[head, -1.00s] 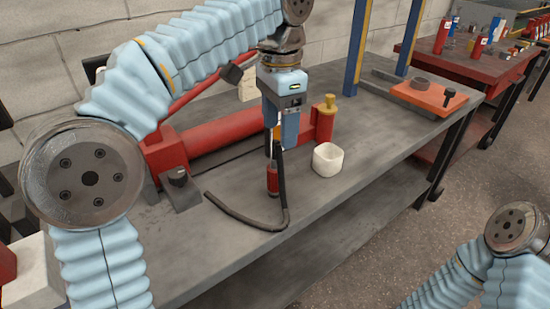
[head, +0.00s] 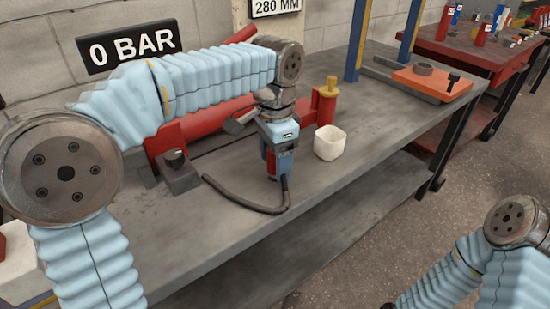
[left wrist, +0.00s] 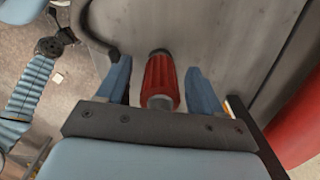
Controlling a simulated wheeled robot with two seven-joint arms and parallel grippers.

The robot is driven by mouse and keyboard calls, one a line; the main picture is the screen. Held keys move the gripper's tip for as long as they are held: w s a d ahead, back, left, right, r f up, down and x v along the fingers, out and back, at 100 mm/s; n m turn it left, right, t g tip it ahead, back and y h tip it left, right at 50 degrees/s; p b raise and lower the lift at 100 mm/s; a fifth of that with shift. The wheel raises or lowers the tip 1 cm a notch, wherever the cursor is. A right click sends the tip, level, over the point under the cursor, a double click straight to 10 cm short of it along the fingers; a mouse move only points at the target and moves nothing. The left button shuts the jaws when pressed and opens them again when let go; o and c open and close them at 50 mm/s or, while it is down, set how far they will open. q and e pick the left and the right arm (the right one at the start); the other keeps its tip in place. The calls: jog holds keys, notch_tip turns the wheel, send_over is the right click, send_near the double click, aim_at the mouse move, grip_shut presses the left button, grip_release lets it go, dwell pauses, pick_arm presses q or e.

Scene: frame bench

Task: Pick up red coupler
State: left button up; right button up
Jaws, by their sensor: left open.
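The red coupler (left wrist: 162,80) is a ribbed red cylinder with metal ends, standing on the grey bench. In the left wrist view it sits between the two blue fingers of my left gripper (left wrist: 165,88), with a gap on each side. In the head view my left gripper (head: 279,168) points down over the coupler, whose red body (head: 270,161) shows only in part behind the fingers. The gripper is open. My right gripper is not in view; only part of my right arm shows at the lower right.
A black hose (head: 240,199) lies on the bench (head: 210,236) beside the coupler. A white cup (head: 329,143) stands just right of the gripper. A red cylinder (head: 205,127) lies behind it. An orange plate (head: 432,82) lies at the bench's far end. The front bench top is mostly clear.

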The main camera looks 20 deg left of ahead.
pick_arm(q)
jog(key=shift+c, duration=0.3)
grip_shut()
jog(key=shift+r, duration=0.15)
